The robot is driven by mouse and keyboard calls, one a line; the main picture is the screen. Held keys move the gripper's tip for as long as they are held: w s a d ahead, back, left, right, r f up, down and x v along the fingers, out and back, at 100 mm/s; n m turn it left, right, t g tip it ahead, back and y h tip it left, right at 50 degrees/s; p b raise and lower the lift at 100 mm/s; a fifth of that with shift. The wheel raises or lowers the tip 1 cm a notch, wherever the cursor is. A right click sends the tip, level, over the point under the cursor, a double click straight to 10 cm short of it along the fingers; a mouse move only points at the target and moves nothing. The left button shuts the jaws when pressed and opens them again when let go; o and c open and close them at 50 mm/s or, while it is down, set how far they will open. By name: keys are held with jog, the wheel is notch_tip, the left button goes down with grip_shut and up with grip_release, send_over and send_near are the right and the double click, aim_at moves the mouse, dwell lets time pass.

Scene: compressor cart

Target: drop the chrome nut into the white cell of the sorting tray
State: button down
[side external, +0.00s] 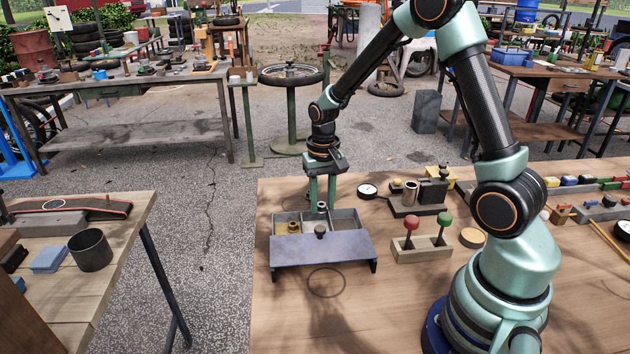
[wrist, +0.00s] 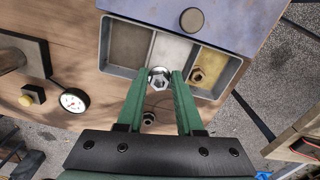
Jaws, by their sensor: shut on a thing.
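My gripper (side external: 322,204) is shut on the chrome nut (wrist: 160,78); the nut also shows between the fingertips in the side view (side external: 322,207). In the wrist view, my gripper (wrist: 157,78) holds the nut over the near edge of the white cell (wrist: 173,50), the middle cell of the sorting tray (wrist: 117,71). A yellow cell (wrist: 217,67) lies to its right with a brass nut (wrist: 197,75) in it. A grey-brown cell (wrist: 129,45) lies to its left and looks empty. I cannot tell how high the nut is above the tray.
A blue-grey panel with a dark knob (side external: 320,231) stands along one side of the tray. A small dark round piece (wrist: 148,117) shows between my fingers. A two-knob lever block (side external: 421,247), a dial gauge (side external: 368,190) and a dark fixture (side external: 420,199) stand to the right.

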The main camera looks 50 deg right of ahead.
aim_at(322, 206)
jog(key=shift+f, duration=1)
jog(key=shift+c, duration=2.4)
grip_release()
jog(key=shift+r, duration=0.1)
notch_tip(322, 206, up, 12)
